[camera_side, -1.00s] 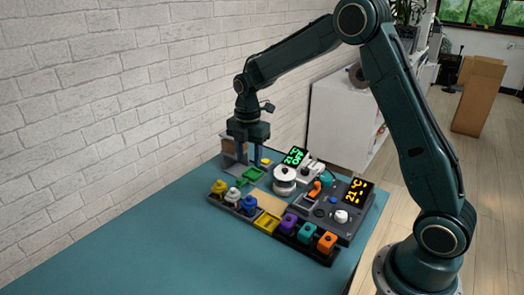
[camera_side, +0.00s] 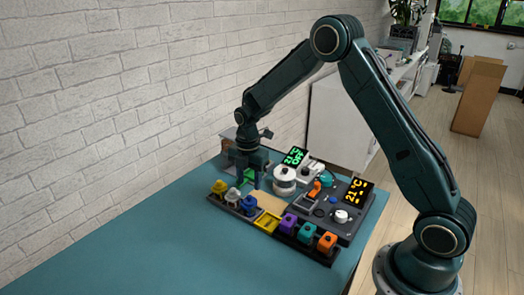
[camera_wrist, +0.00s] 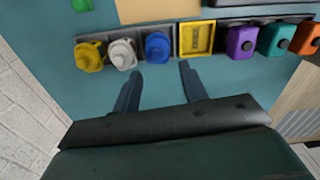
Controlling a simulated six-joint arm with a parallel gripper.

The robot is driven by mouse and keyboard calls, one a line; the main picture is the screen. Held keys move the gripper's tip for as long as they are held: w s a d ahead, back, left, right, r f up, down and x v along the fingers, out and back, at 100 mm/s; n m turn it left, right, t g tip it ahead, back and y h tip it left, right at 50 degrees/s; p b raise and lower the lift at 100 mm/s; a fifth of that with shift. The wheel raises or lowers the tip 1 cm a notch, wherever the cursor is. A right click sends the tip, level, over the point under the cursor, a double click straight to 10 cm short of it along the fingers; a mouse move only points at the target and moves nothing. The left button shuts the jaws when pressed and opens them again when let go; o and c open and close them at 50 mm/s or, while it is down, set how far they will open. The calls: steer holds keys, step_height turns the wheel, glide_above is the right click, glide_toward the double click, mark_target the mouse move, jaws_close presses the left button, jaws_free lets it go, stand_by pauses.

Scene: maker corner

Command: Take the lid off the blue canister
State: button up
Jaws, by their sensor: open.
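The blue canister (camera_side: 249,204) stands in the dark rack in the side view, at the right end of a yellow, white and blue group. It also shows in the wrist view (camera_wrist: 157,47), with a round blue lid on top. My gripper (camera_side: 249,182) is open and empty, above and behind the blue canister. In the wrist view its two fingertips (camera_wrist: 162,69) are apart, just short of the canister, one toward each side of it. I cannot tell the exact height gap.
A yellow canister (camera_side: 219,188) and a white canister (camera_side: 233,196) stand close on the left. A yellow square frame (camera_side: 267,222) and purple (camera_side: 289,222), teal and orange blocks are on the right. A white round device (camera_side: 284,181) stands near my gripper's right. The front table (camera_side: 190,250) is clear.

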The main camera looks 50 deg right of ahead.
mark_target(249, 196)
steer(key=shift+f, duration=0.3)
steer(key=shift+f, duration=0.1)
steer(key=shift+w+f, duration=0.2)
steer(key=shift+f, duration=2.3)
jaws_close()
